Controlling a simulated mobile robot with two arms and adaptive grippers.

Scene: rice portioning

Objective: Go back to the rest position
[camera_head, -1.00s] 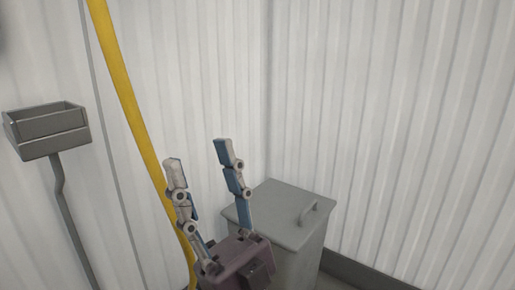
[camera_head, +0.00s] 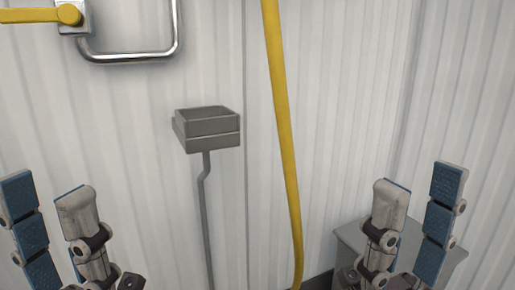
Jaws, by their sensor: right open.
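My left gripper (camera_head: 48,192) is at the lower left of the head view. Its two blue-and-grey fingers point up and stand apart, with nothing between them. My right gripper (camera_head: 420,185) is at the lower right. Its fingers also point up, open and empty, in front of a grey lidded bin. The lower parts of both grippers are cut off by the bottom edge of the picture. No object is held.
A grey open box on a pole (camera_head: 207,135) stands near the white ribbed wall. A yellow hose or pole (camera_head: 284,130) runs down the middle. A metal handle with a yellow lever (camera_head: 40,16) is at the upper left. The grey bin (camera_head: 348,238) is partly hidden at the lower right.

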